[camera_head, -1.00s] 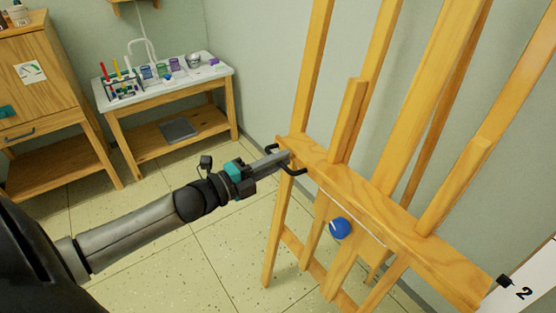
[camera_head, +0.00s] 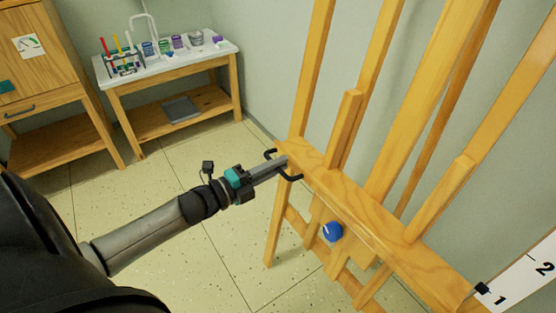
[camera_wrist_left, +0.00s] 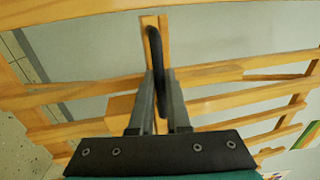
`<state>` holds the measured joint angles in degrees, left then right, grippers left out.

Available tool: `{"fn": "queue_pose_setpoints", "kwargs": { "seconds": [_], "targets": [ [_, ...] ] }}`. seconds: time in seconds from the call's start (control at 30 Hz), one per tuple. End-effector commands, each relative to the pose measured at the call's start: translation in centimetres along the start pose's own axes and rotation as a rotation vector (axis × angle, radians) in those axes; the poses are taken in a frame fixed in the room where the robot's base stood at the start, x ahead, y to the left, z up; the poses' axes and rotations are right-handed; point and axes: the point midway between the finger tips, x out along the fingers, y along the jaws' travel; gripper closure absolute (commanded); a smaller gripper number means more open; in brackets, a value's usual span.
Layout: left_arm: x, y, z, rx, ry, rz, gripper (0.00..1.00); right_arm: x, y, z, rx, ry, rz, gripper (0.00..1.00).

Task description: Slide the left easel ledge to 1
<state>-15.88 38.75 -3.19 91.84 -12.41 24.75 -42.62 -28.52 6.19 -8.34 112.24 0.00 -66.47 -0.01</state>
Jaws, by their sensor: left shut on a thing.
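The left easel (camera_head: 400,130) is wooden and stands on the right in the head view. Its ledge (camera_head: 370,210) runs across it, with a black bar handle (camera_head: 292,177) at the left end. My left gripper (camera_head: 281,164) is shut on this handle, which also shows between the fingers in the left wrist view (camera_wrist_left: 155,55). A black pointer (camera_head: 482,289) at the ledge's right end is beside the 1 on a white scale (camera_head: 520,285); the 2 is farther up. A blue knob (camera_head: 332,231) is below the ledge. My right gripper is out of view.
A white-topped table (camera_head: 105,73) with art supplies stands at the back left, beside a wooden cabinet (camera_head: 60,60). The tiled floor (camera_head: 185,265) between them and the easel is clear. A wall is close behind the easel.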

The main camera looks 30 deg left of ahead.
Motion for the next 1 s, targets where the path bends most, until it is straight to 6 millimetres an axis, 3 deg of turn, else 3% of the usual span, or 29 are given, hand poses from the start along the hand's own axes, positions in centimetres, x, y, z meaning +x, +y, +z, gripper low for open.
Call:
{"fn": "queue_pose_setpoints", "kwargs": {
  "seconds": [0.4, 0.43, 0.67, 1.0],
  "targets": [
    [-0.24, 0.9, -0.01, -0.001, -0.003, 0.013, 1.0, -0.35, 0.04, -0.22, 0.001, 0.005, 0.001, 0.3],
    [-0.25, 0.92, -0.01, -0.001, -0.003, 0.014, 0.82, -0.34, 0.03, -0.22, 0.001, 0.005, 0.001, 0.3],
    [-0.2, 0.76, 0.0, -0.001, -0.002, 0.01, 0.56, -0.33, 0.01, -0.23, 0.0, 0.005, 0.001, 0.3],
    [-0.45, 0.5, -0.01, -0.001, -0.001, 0.005, 0.55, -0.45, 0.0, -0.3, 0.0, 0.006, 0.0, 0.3]
  ]
}}
